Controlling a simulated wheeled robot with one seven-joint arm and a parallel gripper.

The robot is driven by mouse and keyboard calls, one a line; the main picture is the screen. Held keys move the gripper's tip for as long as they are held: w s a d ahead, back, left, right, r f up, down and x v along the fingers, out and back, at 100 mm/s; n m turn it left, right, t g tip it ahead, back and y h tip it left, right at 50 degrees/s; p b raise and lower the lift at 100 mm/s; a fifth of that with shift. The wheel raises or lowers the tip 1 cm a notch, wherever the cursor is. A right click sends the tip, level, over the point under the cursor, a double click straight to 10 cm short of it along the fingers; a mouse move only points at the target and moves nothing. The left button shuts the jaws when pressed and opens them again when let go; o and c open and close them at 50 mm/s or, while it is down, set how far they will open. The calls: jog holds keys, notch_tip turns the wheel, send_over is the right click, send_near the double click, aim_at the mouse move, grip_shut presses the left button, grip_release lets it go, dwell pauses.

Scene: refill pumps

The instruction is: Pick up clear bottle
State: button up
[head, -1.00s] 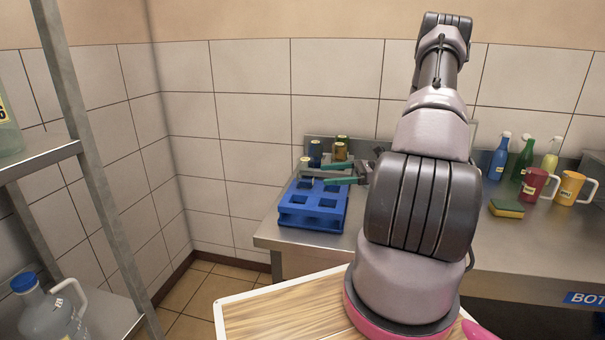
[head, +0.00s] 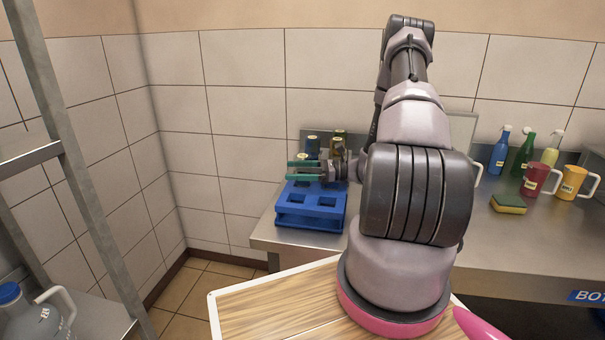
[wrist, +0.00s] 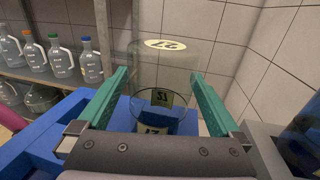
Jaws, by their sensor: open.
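The clear bottle (wrist: 165,72) is a see-through cylinder with a pale numbered label on its top, upright in the blue rack (head: 310,222). In the wrist view it stands between the two green fingers of my gripper (wrist: 158,76), with space showing at the sides. The bottle's clear body is hard to make out there. I cannot tell whether either finger touches it.
Dark blue (head: 312,145) and amber (head: 338,143) bottles stand behind my gripper. Spray bottles, mugs and a sponge (head: 508,204) are on the steel counter (head: 475,240) to the right. A metal shelf (head: 28,158) with jugs is at the left. The tiled wall is close behind.

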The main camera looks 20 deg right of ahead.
jog(key=shift+w+a, duration=0.2)
jog(key=shift+a, duration=0.25)
jog(key=c, duration=1.5)
